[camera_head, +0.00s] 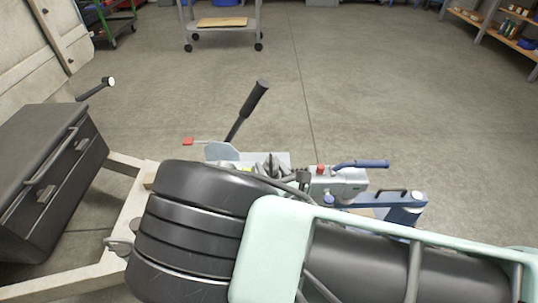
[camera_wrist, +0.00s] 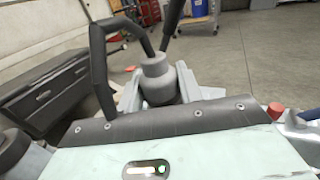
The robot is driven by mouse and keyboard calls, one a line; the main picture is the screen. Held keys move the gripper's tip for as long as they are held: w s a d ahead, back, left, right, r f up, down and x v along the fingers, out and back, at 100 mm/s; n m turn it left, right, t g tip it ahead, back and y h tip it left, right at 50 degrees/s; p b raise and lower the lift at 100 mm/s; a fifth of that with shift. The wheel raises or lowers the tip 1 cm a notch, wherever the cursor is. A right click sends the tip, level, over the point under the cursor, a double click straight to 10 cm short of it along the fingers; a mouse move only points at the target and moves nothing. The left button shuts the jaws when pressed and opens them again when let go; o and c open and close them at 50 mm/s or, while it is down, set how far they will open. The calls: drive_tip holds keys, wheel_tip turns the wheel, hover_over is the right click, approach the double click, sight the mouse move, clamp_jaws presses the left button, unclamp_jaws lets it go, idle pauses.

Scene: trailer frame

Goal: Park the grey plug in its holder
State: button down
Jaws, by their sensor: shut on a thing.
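The grey plug (camera_wrist: 157,82) stands roughly upright just beyond the dark front edge of my gripper (camera_wrist: 165,108) in the wrist view. A thick black cable (camera_wrist: 128,22) loops from its top over to the left and down. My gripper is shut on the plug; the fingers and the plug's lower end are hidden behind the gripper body. In the head view my arm covers the gripper and the plug. I cannot clearly make out the holder; pale grey metal parts (camera_wrist: 131,92) show just behind the plug.
The coupling head (camera_head: 340,182) with its blue handle (camera_head: 362,164) lies on the trailer frame (camera_head: 125,215). A black-gripped hand lever (camera_head: 247,110) rises behind. A dark storage box (camera_head: 45,165) stands at left. A cart (camera_head: 222,22) stands far back; the floor between is clear.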

drive_tip(key=shift+f+b, duration=2.8)
drive_tip(key=shift+f, duration=0.85)
drive_tip(key=shift+f, duration=0.2)
drive_tip(key=shift+f+b, duration=1.85)
drive_tip(key=shift+f, duration=0.45)
drive_tip(key=c, duration=0.9)
unclamp_jaws()
drive_tip(key=shift+o, duration=0.2)
drive_tip(key=p+v, duration=0.1)
drive_tip(key=v, duration=1.6)
drive_tip(key=shift+s, duration=0.2)
drive_tip(key=shift+d, duration=0.1)
